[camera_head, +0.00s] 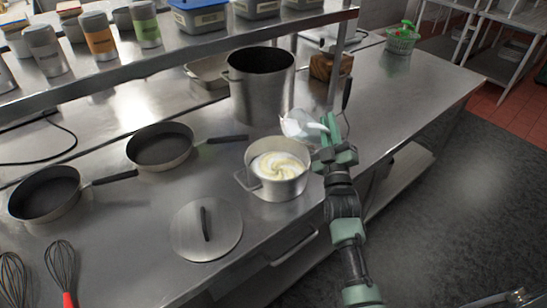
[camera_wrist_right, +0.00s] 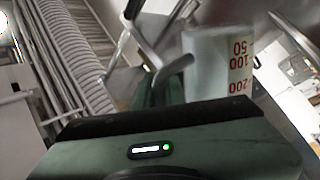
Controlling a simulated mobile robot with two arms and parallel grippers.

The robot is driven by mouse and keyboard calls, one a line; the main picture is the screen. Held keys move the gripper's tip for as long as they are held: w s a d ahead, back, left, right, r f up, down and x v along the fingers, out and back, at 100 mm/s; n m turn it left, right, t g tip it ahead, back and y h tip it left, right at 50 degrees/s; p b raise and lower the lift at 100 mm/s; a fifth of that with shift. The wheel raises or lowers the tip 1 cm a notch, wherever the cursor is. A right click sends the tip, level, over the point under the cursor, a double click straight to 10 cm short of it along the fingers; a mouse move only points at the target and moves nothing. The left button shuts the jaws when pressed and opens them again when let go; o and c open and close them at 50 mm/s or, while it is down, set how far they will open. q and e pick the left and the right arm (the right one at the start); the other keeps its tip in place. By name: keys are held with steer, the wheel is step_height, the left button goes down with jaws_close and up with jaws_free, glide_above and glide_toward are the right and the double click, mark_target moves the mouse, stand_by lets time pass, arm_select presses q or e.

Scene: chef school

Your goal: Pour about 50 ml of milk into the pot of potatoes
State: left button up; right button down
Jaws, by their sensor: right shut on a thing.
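The pot of potatoes (camera_head: 247,183) stands on the steel counter, with pale yellow mash and white swirls inside. My right gripper (camera_head: 329,135) is beside and above the pot's right rim. It is shut on a clear measuring jug (camera_head: 297,124), which is tilted with its mouth to the left, above the pot's far rim. Some white milk shows in the jug. In the right wrist view the jug (camera_wrist_right: 215,65) shows red volume marks, with its handle at my right gripper (camera_wrist_right: 165,90). No falling stream of milk can be made out. My left gripper is not in view.
A lid (camera_head: 222,240) lies in front of the pot. A tall stockpot (camera_head: 262,95) stands behind it. Two pans (camera_head: 160,150) and whisks (camera_head: 62,262) lie to the left. A shelf (camera_head: 180,58) runs above the counter's back. The counter's right part is mostly clear.

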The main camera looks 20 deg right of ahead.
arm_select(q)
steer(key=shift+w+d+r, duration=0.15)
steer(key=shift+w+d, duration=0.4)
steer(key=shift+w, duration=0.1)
arm_select(e)
steer(key=shift+w+d+f, duration=0.35)
steer(key=shift+w+d, duration=0.2)
steer(key=shift+d, duration=0.2)
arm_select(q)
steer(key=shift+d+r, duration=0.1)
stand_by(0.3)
